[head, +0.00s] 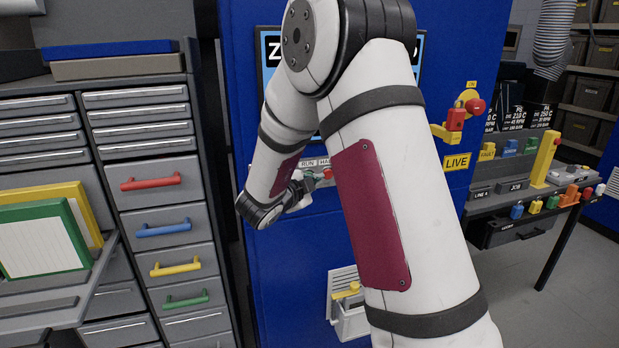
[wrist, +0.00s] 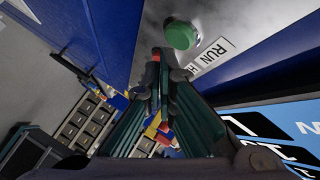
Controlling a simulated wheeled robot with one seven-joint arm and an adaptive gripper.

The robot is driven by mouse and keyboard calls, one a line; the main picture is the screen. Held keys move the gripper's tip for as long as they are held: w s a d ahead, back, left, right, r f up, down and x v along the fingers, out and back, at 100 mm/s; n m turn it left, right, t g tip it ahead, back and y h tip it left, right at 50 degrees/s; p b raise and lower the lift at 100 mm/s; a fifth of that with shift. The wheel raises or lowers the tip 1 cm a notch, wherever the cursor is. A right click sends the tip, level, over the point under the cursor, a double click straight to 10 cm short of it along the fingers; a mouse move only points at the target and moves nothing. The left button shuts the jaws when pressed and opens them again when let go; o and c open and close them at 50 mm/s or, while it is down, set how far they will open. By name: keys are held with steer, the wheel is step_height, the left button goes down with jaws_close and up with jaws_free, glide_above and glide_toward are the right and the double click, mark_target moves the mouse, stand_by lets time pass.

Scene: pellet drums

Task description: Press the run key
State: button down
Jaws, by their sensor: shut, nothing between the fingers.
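The run key is a round green button (wrist: 180,35) on a grey panel in the wrist view, beside a white label reading RUN (wrist: 215,53). The label also shows in the head view (head: 308,162), on a strip across the blue cabinet; there I cannot make out the green button. My gripper (wrist: 160,57) is shut and empty. Its fingertips point toward the panel and appear just left of and below the button in the wrist view; whether they touch the panel is unclear. In the head view my gripper (head: 308,183) is small and partly hidden by my wrist.
The blue cabinet (head: 250,230) carries a display, mostly hidden by my arm, a LIVE label (head: 457,162) and a red padlock-like piece (head: 455,119). Grey drawers (head: 165,230) stand at left. A bench (head: 510,195) with coloured items stands at right.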

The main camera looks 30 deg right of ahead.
steer(key=shift+s, duration=0.1)
steer(key=s+p, duration=0.1)
steer(key=s, duration=0.1)
steer(key=s+a+p, duration=0.1)
steer(key=s, duration=0.1)
steer(key=shift+s+a, duration=0.2)
steer(key=shift+s, duration=0.2)
stand_by(0.9)
